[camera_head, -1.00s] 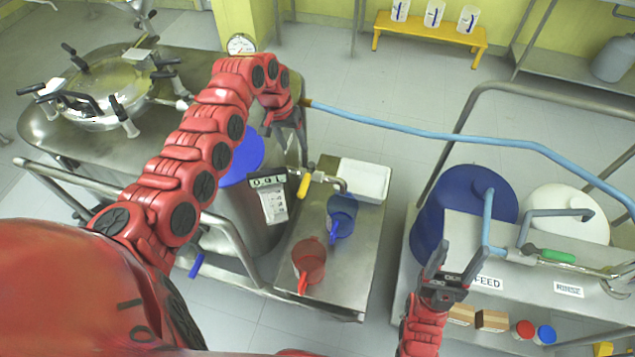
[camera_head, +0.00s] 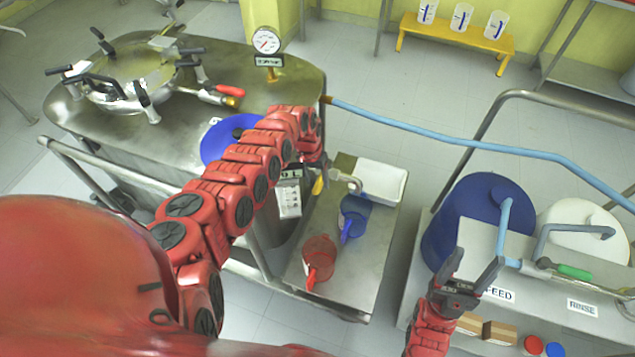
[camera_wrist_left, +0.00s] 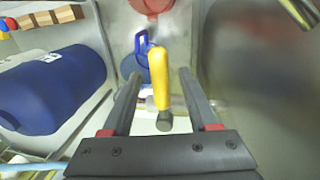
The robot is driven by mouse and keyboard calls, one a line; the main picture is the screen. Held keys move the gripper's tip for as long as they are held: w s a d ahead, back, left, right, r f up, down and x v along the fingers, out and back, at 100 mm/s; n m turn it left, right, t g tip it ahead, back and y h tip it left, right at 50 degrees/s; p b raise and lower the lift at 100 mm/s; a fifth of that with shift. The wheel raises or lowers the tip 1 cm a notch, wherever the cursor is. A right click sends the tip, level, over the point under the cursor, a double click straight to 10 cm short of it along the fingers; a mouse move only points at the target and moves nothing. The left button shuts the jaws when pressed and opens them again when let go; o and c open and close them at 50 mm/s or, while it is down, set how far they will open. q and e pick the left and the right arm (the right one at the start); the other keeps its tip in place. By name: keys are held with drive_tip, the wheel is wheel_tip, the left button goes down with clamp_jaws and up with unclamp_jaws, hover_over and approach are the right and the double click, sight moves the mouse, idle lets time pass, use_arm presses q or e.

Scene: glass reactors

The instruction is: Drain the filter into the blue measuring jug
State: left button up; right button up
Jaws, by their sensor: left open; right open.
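The blue measuring jug (camera_head: 354,214) stands on the steel shelf under the outlet spout (camera_head: 345,181), its handle toward the near side. It also shows in the left wrist view (camera_wrist_left: 141,58). The yellow valve handle (camera_head: 318,185) sits beside the spout. In the left wrist view the yellow handle (camera_wrist_left: 158,78) lies between the two fingers of my open left gripper (camera_wrist_left: 157,95), and I see no contact. My left gripper (camera_head: 312,168) is above the valve in the head view, its fingertips partly hidden. My right gripper (camera_head: 474,268) is open and empty by the FEED panel.
A red jug (camera_head: 319,259) stands on the shelf nearer me. A white tray (camera_head: 382,180) lies behind the blue jug. The steel vessel (camera_head: 300,90) with a gauge (camera_head: 266,40) is at left. A blue drum (camera_head: 465,225) and a blue hose (camera_head: 450,142) are at right.

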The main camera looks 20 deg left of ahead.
use_arm(q)
drive_tip(key=shift+d+f, duration=0.1)
drive_tip(key=shift+f, duration=0.35)
clamp_jaws()
idle(1.2)
